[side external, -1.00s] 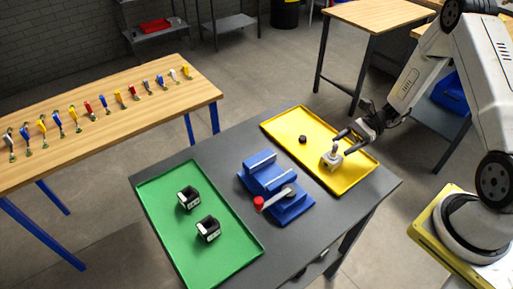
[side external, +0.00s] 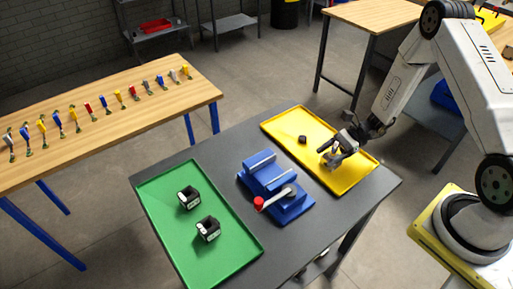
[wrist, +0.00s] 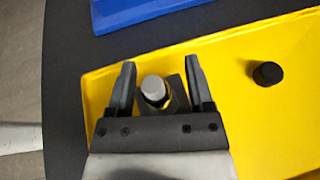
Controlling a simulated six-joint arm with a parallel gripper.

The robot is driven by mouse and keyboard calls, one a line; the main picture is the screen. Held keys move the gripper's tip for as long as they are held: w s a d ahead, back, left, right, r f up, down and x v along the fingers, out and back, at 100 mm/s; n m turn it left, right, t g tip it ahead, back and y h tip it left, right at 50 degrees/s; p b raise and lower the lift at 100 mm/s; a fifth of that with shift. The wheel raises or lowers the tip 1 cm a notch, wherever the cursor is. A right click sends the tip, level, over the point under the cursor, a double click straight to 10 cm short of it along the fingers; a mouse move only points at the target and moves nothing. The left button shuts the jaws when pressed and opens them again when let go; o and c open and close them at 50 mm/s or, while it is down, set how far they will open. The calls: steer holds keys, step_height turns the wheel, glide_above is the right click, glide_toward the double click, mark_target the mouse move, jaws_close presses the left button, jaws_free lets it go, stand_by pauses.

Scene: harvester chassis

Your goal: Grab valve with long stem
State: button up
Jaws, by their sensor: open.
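The valve with a long stem (wrist: 154,90) stands in the yellow tray (side external: 283,124). In the wrist view its round grey stem end shows between the fingers of my gripper (wrist: 158,88), with a darker grey body beside it. My gripper is open, one finger on each side of the stem, with a visible gap at the left finger. In the side view my gripper (side external: 333,156) is low over the right part of the tray and mostly hides the valve.
A small black cap (side external: 302,140) lies in the yellow tray, also in the wrist view (wrist: 267,74). A blue vise (side external: 275,185) with a red-knobbed handle stands beside the tray. A green tray (side external: 165,222) holds two black-and-white parts.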

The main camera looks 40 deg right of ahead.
stand_by(0.3)
jaws_close()
stand_by(1.3)
